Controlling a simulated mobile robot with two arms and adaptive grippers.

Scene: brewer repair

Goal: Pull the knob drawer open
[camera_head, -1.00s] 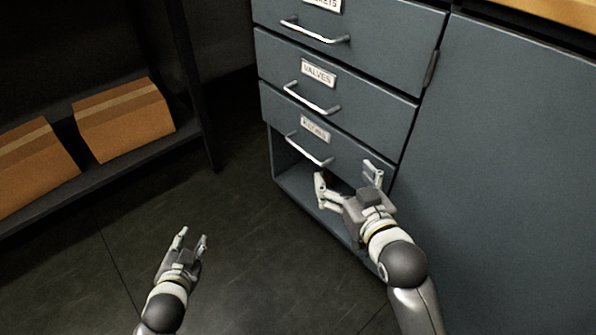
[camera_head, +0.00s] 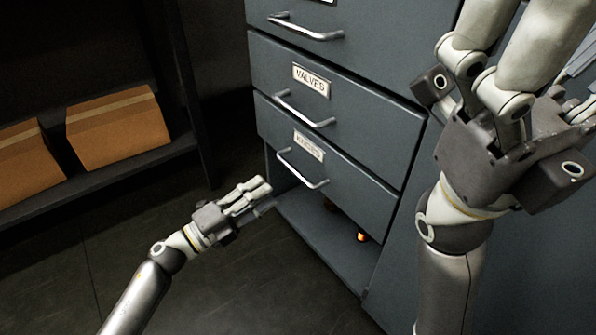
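The knob drawer (camera_head: 338,178) is the third grey drawer down, with a small KNOBS label (camera_head: 309,146) and a silver bar handle (camera_head: 302,169). Its front looks level with the drawers above, so it appears closed. My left gripper (camera_head: 262,194) is left of and below that handle, pointing right, apart from it. Its fingers overlap in this view, so their opening is unclear. My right gripper (camera_head: 510,110) is raised close to the camera at the right, in front of the cabinet, away from the drawer. Its fingertips run out of the picture.
The VALVES drawer (camera_head: 350,118) and another drawer sit above. An open compartment (camera_head: 310,225) lies below, with a small orange glowing thing (camera_head: 361,237) at its right. A dark shelf with cardboard boxes (camera_head: 118,130) stands left. The floor between is clear.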

